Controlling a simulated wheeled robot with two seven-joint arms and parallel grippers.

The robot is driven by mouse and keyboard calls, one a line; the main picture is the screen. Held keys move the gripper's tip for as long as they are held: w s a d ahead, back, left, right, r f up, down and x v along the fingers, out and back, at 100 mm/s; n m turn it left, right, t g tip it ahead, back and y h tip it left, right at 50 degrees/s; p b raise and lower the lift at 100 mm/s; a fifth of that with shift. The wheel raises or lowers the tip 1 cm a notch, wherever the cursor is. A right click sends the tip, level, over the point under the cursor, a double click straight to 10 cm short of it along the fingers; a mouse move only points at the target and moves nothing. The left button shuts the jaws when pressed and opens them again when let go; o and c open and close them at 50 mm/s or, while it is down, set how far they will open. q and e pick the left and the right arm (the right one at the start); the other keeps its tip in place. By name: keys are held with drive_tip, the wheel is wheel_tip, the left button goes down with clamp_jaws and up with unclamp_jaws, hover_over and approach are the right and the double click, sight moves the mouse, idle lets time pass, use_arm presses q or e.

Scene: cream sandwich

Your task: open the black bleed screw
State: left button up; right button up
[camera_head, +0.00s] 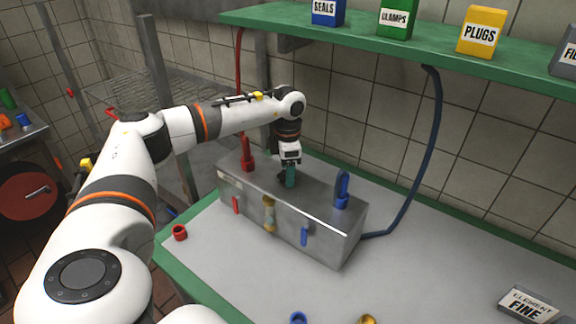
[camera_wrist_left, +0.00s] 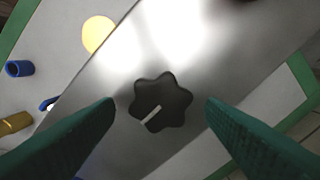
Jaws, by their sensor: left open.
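The black bleed screw (camera_wrist_left: 161,102) is a lobed knob with a white pointer line, on top of the steel box. In the left wrist view it sits between the two green fingers of my left gripper (camera_wrist_left: 160,112), with a gap on each side. The pointer line slants toward the lower left. In the head view my left gripper (camera_head: 288,178) points down over the top of the steel box (camera_head: 330,222) and hides the screw. My right gripper does not show.
A red valve (camera_head: 247,158) and a blue valve (camera_head: 342,190) stand up from the box on either side of my left gripper. A green shelf (camera_head: 410,45) with boxes hangs above. A blue hose (camera_head: 432,140) runs behind. A red ring (camera_head: 180,232) lies on the bench.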

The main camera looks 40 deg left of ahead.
use_arm(q)
drive_tip(key=shift+f, duration=0.1)
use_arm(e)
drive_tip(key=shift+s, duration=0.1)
use_arm(q)
drive_tip(key=c, duration=1)
drive_tip(key=shift+o, duration=0.2)
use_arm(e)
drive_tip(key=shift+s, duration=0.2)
use_arm(q)
drive_tip(key=shift+w+n, duration=0.1)
drive_tip(key=shift+n, duration=0.4)
drive_tip(key=n, duration=0.3)
drive_tip(key=shift+a+n, duration=0.1)
drive_tip(key=shift+n, duration=0.3)
drive_tip(key=n, duration=0.4)
drive_tip(key=shift+a+n, duration=0.1)
drive_tip(key=shift+n, duration=0.2)
drive_tip(key=n, duration=0.4)
drive_tip(key=shift+a, duration=0.1)
drive_tip(key=shift+a+n, duration=0.1)
drive_tip(key=shift+n, duration=2.1)
drive_tip(key=shift+r, duration=0.2)
